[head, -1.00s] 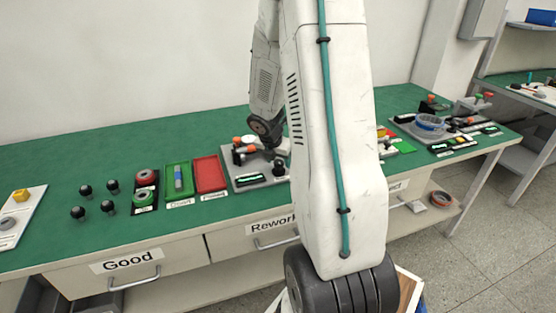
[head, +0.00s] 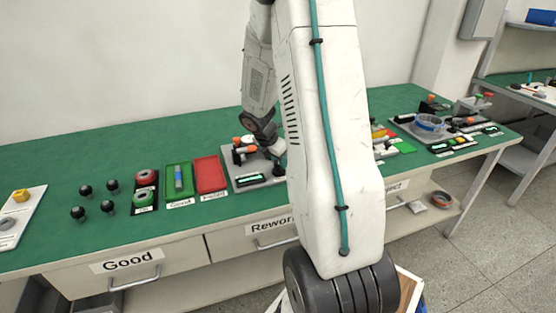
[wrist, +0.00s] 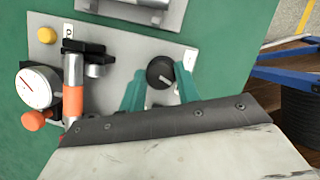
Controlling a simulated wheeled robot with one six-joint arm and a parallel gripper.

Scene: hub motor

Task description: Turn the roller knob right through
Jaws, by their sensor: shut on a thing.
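The roller knob (wrist: 160,72) is round and black with a pale pointer mark, on a grey plate (wrist: 125,48) in the wrist view. My gripper (wrist: 160,88) has teal fingers, one on each side of the knob, and is shut on it.
Beside the knob, the plate carries a dial gauge (wrist: 40,88), an orange-handled clamp (wrist: 73,95) and a yellow button (wrist: 47,35). A red tray (head: 209,174) and green tray (head: 179,179) lie left of it. The green bench top at far left rear is clear.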

